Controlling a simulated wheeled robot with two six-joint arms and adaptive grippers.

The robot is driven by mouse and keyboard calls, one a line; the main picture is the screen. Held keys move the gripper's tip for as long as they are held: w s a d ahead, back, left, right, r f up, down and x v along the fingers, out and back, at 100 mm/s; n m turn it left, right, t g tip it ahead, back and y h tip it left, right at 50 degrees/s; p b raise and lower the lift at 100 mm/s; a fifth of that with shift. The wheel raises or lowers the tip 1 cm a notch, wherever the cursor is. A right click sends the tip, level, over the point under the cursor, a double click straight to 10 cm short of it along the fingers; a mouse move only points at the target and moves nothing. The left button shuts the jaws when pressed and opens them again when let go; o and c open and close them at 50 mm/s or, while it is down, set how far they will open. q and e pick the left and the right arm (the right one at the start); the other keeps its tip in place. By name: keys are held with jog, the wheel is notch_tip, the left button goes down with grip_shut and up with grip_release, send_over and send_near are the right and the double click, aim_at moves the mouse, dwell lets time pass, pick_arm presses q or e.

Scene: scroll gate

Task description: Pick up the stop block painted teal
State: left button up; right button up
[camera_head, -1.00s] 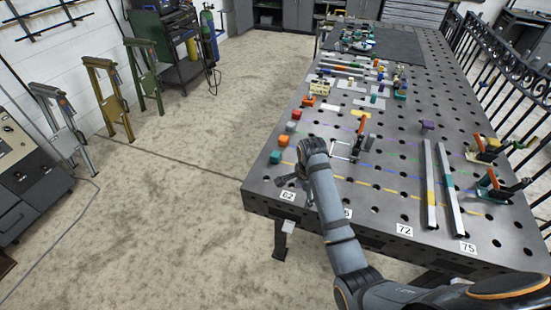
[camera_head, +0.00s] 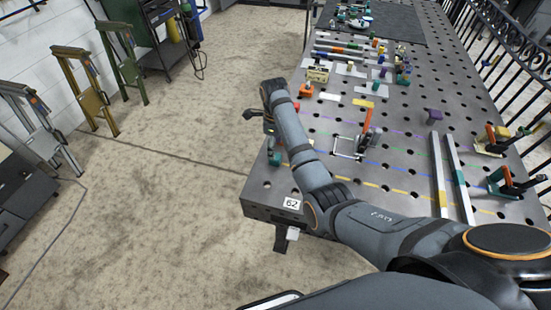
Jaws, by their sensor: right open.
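The teal stop block (camera_head: 275,157) sits near the left edge of the perforated metal table (camera_head: 262,190), partly beside and behind my right forearm. My right gripper (camera_head: 256,116) is open and holds nothing that I can see. It hangs over the table's left edge, farther up the picture than the teal block and apart from it. My right arm crosses the near left part of the table and hides some of the small blocks there. My left gripper is not in view.
An orange block (camera_head: 305,90) stands on the table past my gripper. A toggle clamp (camera_head: 362,138) stands mid-table. Two long metal bars (camera_head: 450,175) and more clamps (camera_head: 505,185) are at the right.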

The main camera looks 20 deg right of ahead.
aim_at(275, 162)
jog(key=shift+w+f, duration=0.3)
jog(key=shift+f, duration=0.2)
jog(key=shift+w+f, duration=0.25)
jog(key=shift+f, duration=0.2)
jog(key=shift+s+d+f+p, duration=0.1)
jog(key=shift+d+f+p, duration=0.05)
jog(key=shift+f+p, duration=0.45)
jog(key=f, duration=0.2)
jog(key=shift+s+f, duration=0.25)
jog(key=shift+f, duration=0.15)
jog(key=shift+w+f, duration=0.1)
jog(key=shift+f, duration=0.45)
jog(key=c, duration=1)
grip_shut()
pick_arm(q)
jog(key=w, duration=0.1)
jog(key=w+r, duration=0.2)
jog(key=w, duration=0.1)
